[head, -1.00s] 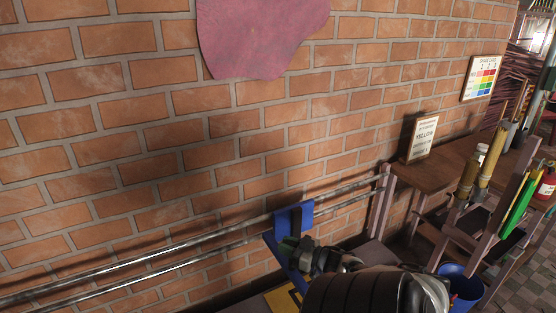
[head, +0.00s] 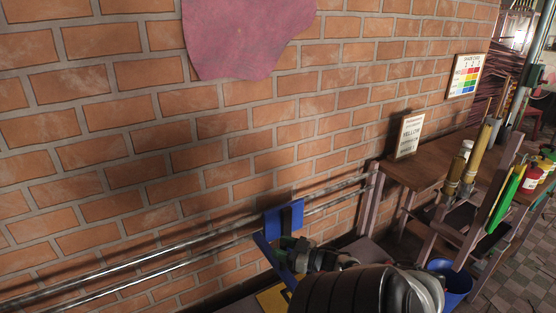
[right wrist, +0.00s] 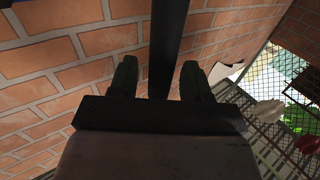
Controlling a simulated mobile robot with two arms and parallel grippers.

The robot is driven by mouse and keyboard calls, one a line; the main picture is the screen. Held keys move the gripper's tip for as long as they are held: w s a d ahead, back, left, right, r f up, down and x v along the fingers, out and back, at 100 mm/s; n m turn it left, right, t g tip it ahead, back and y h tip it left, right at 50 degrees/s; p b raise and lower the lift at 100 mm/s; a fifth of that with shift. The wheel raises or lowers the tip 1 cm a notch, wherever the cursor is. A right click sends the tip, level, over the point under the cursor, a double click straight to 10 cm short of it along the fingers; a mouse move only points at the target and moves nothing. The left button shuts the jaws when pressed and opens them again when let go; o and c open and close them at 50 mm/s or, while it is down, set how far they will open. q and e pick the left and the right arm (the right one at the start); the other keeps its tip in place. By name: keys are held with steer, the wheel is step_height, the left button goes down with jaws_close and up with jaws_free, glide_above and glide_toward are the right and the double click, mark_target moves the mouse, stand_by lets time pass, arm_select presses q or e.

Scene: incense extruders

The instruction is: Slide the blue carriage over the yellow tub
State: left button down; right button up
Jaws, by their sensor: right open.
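The blue carriage (head: 285,218) sits on two metal rails (head: 150,262) along the brick wall. A blue arm of it slants down toward my right gripper (head: 287,250). The right gripper is open at the carriage. In the right wrist view its two dark fingers (right wrist: 158,80) stand apart, with a dark upright bar (right wrist: 168,45) between them; contact cannot be told. A yellow surface (head: 272,299), perhaps the yellow tub, shows below the carriage at the bottom edge, mostly hidden by my right arm and the frame edge. My left gripper is not in view.
A post (head: 371,205) stands at the rails' right end. A blue bucket (head: 456,284) stands at lower right, near a rack with a green item (head: 505,200).

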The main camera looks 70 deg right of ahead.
steer(key=s, duration=0.9)
steer(key=shift+a, duration=0.3)
